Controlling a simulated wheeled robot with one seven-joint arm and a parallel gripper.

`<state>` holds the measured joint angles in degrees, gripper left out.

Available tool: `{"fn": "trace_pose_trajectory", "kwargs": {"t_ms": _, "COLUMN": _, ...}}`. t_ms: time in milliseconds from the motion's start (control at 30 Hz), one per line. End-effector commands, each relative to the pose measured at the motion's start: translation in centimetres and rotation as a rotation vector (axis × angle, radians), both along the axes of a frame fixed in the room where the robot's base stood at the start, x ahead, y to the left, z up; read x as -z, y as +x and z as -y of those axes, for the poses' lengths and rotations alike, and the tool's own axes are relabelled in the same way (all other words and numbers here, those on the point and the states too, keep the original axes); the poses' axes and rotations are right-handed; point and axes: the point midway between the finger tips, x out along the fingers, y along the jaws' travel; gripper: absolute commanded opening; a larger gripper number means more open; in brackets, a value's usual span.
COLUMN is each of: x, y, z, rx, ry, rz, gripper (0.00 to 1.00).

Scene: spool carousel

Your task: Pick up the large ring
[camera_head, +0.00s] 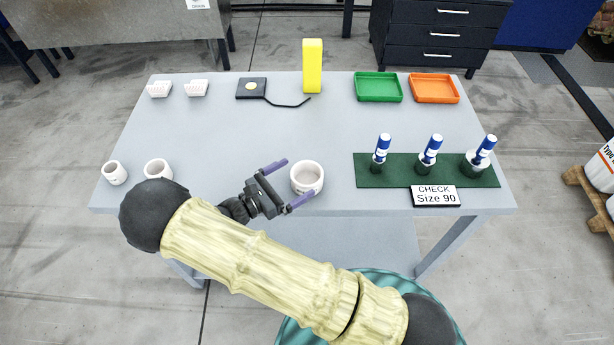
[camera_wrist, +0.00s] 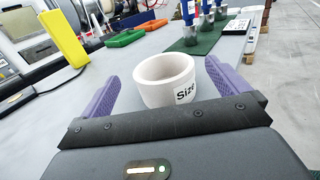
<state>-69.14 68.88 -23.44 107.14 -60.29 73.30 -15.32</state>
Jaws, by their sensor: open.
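Three white rings stand on the grey table. The largest-looking ring (camera_head: 307,178) is the right one, near the front middle of the table. A middle ring (camera_head: 158,170) and a smaller ring (camera_head: 115,172) stand at the left front. My gripper (camera_head: 294,181) is open, its purple fingers on either side of the right ring. In the wrist view this ring (camera_wrist: 165,80) stands upright between the fingers, with "Size" printed on its side; the rest of the print is hidden. I cannot tell whether either finger touches it.
A green mat (camera_head: 400,180) with several blue-handled tools and a "CHECK Size 90" sign (camera_head: 435,196) lie to the right. Green (camera_head: 378,99) and orange (camera_head: 434,100) trays, a yellow block (camera_head: 312,66) and a black device (camera_head: 251,95) stand at the back. The table's middle is mostly clear.

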Motion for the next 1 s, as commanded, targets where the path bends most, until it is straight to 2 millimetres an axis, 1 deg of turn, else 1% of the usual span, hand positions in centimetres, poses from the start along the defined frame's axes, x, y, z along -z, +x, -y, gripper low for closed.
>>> {"fn": "trace_pose_trajectory", "kwargs": {"t_ms": 300, "x": 0.0, "y": 0.2, "z": 0.3, "rx": 0.001, "ry": -0.001, "rz": 0.0, "gripper": 1.0}}
{"fn": "trace_pose_trajectory", "kwargs": {"t_ms": 367, "x": -0.1, "y": 0.4, "z": 0.7, "rx": 0.002, "ry": -0.002, "rz": 0.0, "gripper": 1.0}}
{"fn": "trace_pose_trajectory", "kwargs": {"t_ms": 600, "x": 0.1, "y": 2.2, "z": 3.7, "rx": 0.002, "ry": -0.002, "rz": 0.0, "gripper": 1.0}}
{"fn": "trace_pose_trajectory", "kwargs": {"t_ms": 700, "x": 0.2, "y": 2.7, "z": 4.3, "rx": 0.0, "ry": 0.0, "rz": 0.001, "gripper": 1.0}}
{"fn": "trace_pose_trajectory", "kwargs": {"t_ms": 1000, "x": 0.4, "y": 2.7, "z": 4.4, "rx": -0.001, "ry": 0.001, "rz": 0.002, "gripper": 1.0}}
